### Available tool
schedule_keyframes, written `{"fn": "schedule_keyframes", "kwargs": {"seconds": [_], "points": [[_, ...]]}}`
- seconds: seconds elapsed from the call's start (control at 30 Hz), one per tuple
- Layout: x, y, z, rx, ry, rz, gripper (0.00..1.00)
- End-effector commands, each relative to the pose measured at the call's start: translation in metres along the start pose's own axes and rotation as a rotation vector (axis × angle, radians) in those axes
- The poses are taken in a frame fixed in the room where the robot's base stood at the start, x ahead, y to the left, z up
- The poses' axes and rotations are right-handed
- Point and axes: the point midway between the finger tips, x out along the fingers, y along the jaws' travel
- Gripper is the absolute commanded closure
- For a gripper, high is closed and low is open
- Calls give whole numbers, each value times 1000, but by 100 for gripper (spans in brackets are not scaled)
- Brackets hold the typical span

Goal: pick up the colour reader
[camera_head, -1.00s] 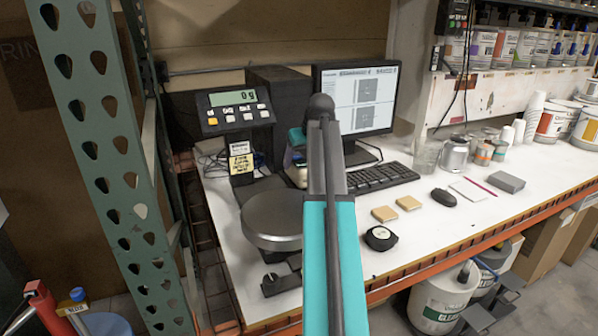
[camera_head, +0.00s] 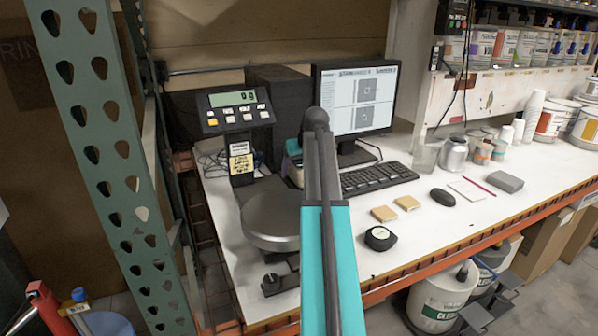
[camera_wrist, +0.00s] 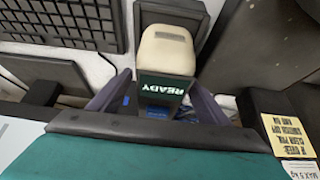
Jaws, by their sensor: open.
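The colour reader (camera_wrist: 166,48) shows in the wrist view as an upright device with a cream rounded end and a dark green face reading "READY". In the head view its teal and cream body (camera_head: 294,160) stands on the bench between the scale and the monitor, partly hidden behind my arm. My gripper (camera_wrist: 160,100) is open. Its two greyish-purple fingers lie on the left and right of the reader in the wrist view, with no clear grip on it. In the head view my gripper is hidden behind my arm.
The scale display (camera_head: 238,108) and round scale pan (camera_head: 270,220) stand left of the reader. The monitor (camera_head: 354,100) and keyboard (camera_head: 375,179) are close on the right. A green rack post (camera_head: 110,160) is at far left.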

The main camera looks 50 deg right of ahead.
Motion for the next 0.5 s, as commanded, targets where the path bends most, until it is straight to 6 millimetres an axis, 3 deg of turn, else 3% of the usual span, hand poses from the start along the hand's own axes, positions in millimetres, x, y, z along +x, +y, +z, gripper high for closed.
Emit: {"fn": "schedule_keyframes", "kwargs": {"seconds": [0.17,0.5], "points": [[0,0,0,0,0,0,33],[0,0,0,0,0,0,90]]}}
